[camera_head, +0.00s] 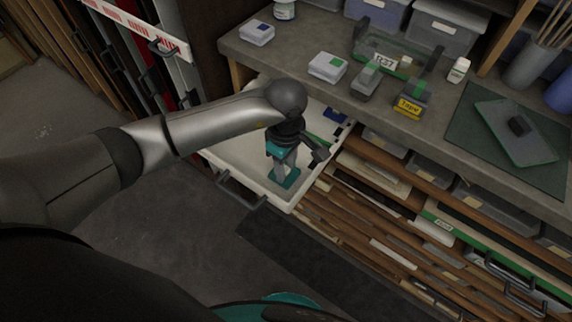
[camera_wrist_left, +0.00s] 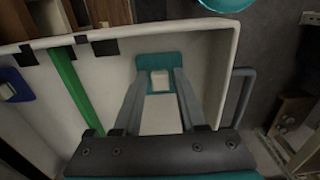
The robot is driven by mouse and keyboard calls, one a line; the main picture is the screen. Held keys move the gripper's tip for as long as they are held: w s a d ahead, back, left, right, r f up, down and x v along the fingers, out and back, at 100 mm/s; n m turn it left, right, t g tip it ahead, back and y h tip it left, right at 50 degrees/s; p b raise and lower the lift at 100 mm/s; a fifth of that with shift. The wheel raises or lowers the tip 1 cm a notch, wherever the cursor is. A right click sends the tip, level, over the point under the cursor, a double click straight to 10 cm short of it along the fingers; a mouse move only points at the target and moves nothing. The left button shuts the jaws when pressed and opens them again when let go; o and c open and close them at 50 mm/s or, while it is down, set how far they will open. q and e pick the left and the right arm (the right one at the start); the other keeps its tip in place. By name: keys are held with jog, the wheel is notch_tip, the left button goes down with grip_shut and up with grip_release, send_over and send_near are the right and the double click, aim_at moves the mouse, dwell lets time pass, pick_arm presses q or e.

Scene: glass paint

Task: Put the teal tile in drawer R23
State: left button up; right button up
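The teal tile (camera_head: 284,178) lies on the white floor of a pulled-out drawer (camera_head: 238,165), near its front right corner. It also shows in the left wrist view (camera_wrist_left: 146,65), with a small pale block on its middle. My left gripper (camera_head: 284,174) points down into the drawer, right over the tile. In the left wrist view my left gripper's fingers (camera_wrist_left: 160,78) stand apart on either side of the pale block, with a narrow gap visible. I cannot tell whether the tips touch the tile. No R23 label is readable. My right gripper is not in view.
A green strip (camera_wrist_left: 74,88) and a blue piece (camera_wrist_left: 15,83) lie in the same drawer. The bench above holds a tape box (camera_head: 408,107), small white boxes and a green mat (camera_head: 470,130) with a tablet-like board. Shelves of stock sit below. The floor at left is clear.

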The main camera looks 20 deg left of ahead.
aim_at(286, 170)
pick_arm(q)
jog(key=shift+o, duration=1)
jog(key=shift+r, duration=0.15)
notch_tip(286, 170, up, 12)
jog(key=p, duration=0.1)
